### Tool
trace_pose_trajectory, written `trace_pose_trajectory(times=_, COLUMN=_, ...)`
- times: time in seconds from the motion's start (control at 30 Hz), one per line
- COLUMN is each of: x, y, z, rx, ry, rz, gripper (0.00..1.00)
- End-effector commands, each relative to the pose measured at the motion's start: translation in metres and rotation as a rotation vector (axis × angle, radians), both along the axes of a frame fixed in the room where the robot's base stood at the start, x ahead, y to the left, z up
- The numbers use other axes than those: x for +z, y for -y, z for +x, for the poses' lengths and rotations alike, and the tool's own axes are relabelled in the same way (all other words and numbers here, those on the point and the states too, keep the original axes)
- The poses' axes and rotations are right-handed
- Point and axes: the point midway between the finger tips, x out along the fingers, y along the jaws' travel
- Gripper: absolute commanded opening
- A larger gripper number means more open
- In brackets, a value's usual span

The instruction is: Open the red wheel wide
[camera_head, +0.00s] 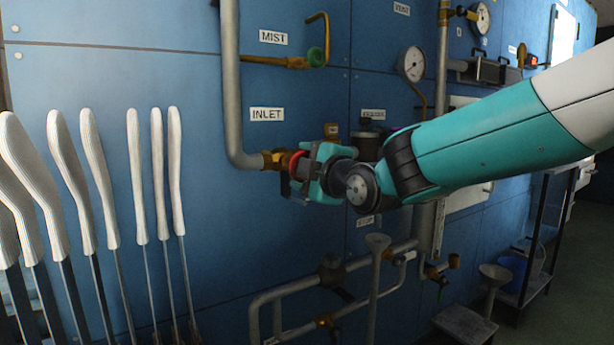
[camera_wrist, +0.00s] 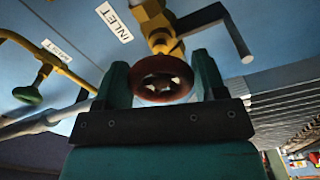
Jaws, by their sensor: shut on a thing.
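The red wheel (camera_wrist: 161,78) sits on a brass valve under the INLET label. In the wrist view it shows face-on between the two teal fingers of my gripper (camera_wrist: 161,85), which is shut on its rim from both sides. In the head view only part of the red wheel (camera_head: 296,163) shows, and my gripper (camera_head: 308,172) covers the rest. The brass valve body (camera_head: 274,160) joins a grey pipe at its left. How far the wheel is turned cannot be told.
A row of white socks on boards (camera_head: 92,180) stands at the left. The MIST valve with a green knob (camera_head: 316,57) is above on the blue panel. A pressure gauge (camera_head: 411,64) is at upper right. Grey pipes (camera_head: 300,294) and a funnel (camera_head: 377,243) are below.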

Motion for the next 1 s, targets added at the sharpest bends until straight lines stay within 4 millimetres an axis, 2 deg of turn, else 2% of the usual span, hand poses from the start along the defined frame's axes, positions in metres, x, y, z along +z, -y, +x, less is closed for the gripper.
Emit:
trace_pose_trajectory(times=0.7, x=0.0027, y=0.0022, z=0.0019, rx=-0.007, ry=0.048, rz=-0.062, gripper=0.41)
trace_pose_trajectory(times=0.73, x=0.0027, y=0.0022, z=0.0019, rx=-0.007, ry=0.048, rz=-0.062, gripper=0.71)
trace_pose_trajectory(times=0.8, x=0.0024, y=0.0017, z=0.0017, rx=-0.005, ry=0.047, rz=-0.061, gripper=0.87)
trace_pose_trajectory(times=0.83, x=0.0022, y=0.0015, z=0.0015, rx=-0.005, ry=0.046, rz=-0.062, gripper=0.9)
trace_pose_trajectory(times=1.0, x=0.0014, y=0.0001, z=0.0007, rx=-0.002, ry=0.044, rz=-0.061, gripper=0.9)
